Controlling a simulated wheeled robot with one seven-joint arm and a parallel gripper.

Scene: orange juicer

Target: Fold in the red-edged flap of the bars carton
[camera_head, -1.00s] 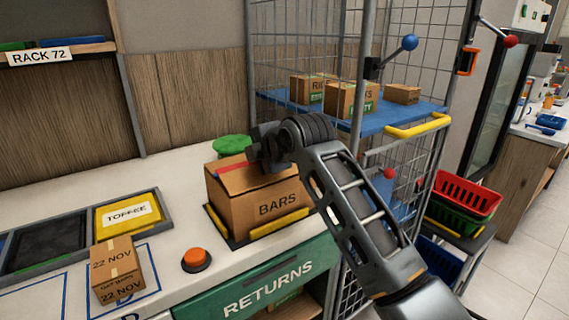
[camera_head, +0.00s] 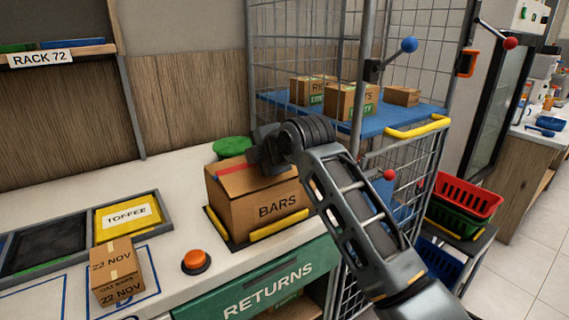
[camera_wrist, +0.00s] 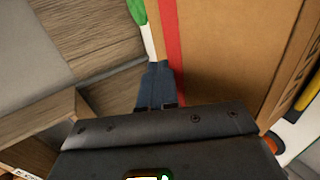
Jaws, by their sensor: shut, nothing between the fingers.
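The brown bars carton (camera_head: 277,208) stands on the counter in a dark tray with yellow edges. Its red-edged flap shows as a red strip (camera_head: 236,172) along the carton's top, and the flap looks about flat. My gripper (camera_head: 264,160) is over the back of the carton's top. In the wrist view my shut, empty fingers (camera_wrist: 156,84) are beside the red strip (camera_wrist: 172,45), at or very near it. I cannot tell whether they touch it. The brown carton top (camera_wrist: 225,50) fills the right of that view. My wrist hides the back right of the top.
A green round object (camera_head: 232,148) stands behind the carton. An orange button (camera_head: 196,261) and a small dated box (camera_head: 116,270) are on the counter to the left. A wire cage with a blue shelf (camera_head: 372,122) stands close on the right.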

